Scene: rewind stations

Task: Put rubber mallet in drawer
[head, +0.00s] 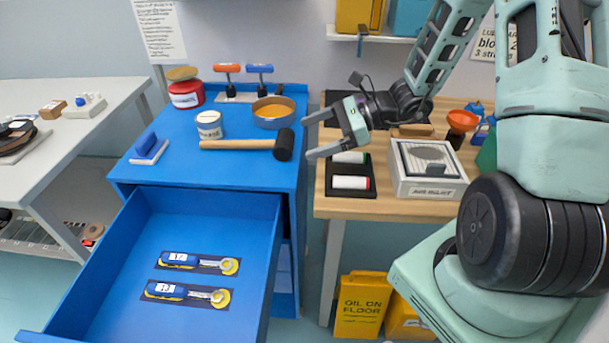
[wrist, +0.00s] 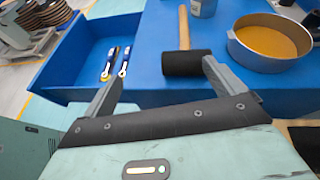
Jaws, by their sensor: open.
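The rubber mallet lies on the blue cabinet top (head: 230,176), with its wooden handle to the left and its black head (head: 284,145) at the right, near the cabinet's right edge. In the wrist view the black mallet head (wrist: 187,63) shows just beyond my right fingertip, with the handle pointing away. The blue drawer (head: 208,225) is pulled open below the top and holds two blue-handled tools (head: 186,260) lying flat on dark outlines. My gripper (head: 322,136) is open and empty, to the right of the mallet head and apart from it.
An orange-filled pan (head: 273,112), a white can (head: 209,125), a red tin (head: 186,94) and a blue-and-white block (head: 149,149) stand around the mallet. A wooden bench (head: 400,208) with a grey box (head: 428,167) stands at right. The drawer's near part is bare.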

